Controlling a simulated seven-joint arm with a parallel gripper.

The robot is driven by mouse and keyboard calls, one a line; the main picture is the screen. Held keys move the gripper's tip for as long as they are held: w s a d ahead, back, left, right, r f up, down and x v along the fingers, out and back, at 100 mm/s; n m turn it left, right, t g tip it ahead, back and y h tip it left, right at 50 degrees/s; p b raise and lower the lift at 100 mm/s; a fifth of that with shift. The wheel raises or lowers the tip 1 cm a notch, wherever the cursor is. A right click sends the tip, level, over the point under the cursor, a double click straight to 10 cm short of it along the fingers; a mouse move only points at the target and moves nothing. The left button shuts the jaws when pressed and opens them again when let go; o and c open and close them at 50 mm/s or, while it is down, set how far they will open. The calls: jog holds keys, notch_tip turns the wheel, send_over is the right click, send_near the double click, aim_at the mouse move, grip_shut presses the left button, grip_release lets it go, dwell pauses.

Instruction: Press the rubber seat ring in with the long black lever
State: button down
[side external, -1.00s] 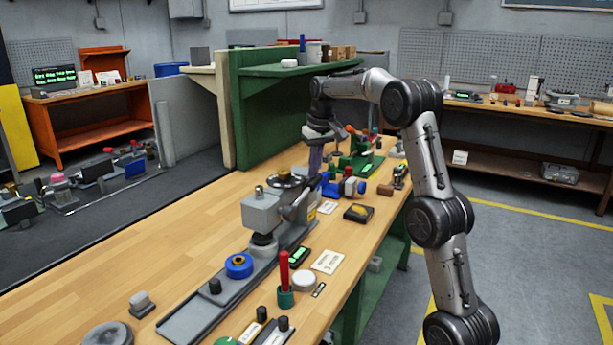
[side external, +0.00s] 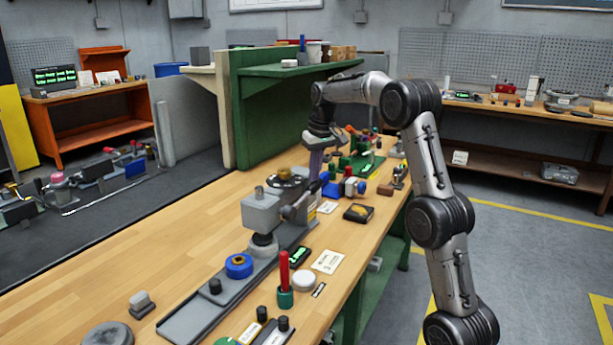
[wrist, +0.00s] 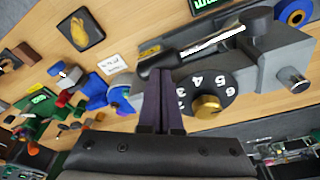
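The long lever has a black grip (wrist: 160,62) and a bright metal shaft (wrist: 213,39), running from a dark pivot on the grey press. In the side view the lever (side external: 298,206) slopes up toward my gripper (side external: 315,172). In the wrist view my gripper (wrist: 160,82) has its two dark fingers close together, shut, with the tips at the black grip; I cannot tell whether they touch it. The grey press head (side external: 262,211) stands over a dark round part (side external: 263,240) on the grey base. No rubber seat ring can be made out for certain.
A numbered black dial with a brass knob (wrist: 207,106) is close beside the fingers. A blue ring with a brass centre (side external: 239,265) sits on the rail. Blue and red parts (side external: 345,186) and a black tray (side external: 358,212) lie nearby. The bench's left side is mostly clear.

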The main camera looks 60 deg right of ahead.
jog(key=shift+f, duration=0.7)
jog(key=shift+s+f, duration=0.1)
jog(key=shift+f, duration=1.6)
dwell(0.6)
jog(key=shift+r, duration=0.1)
jog(key=shift+w+v, duration=0.2)
jog(key=shift+v, duration=0.9)
jog(key=shift+w+v, duration=0.2)
jog(key=shift+v, duration=0.95)
jog(key=shift+w+a+r, duration=0.1)
jog(key=shift+a+r, duration=0.25)
jog(key=shift+r, duration=0.7)
jog(key=shift+s+a+r, duration=0.1)
jog(key=shift+a+r, duration=0.25)
jog(key=shift+r, duration=0.75)
jog(key=shift+w+a+r, duration=0.1)
jog(key=shift+a+r, duration=0.2)
jog(key=shift+r, duration=0.75)
jog(key=w+d+v, duration=0.1)
jog(key=v, duration=0.4)
send_over(316, 183)
jog(key=a, duration=0.2)
jog(key=shift+w+a, duration=0.15)
jog(key=shift+w, duration=0.1)
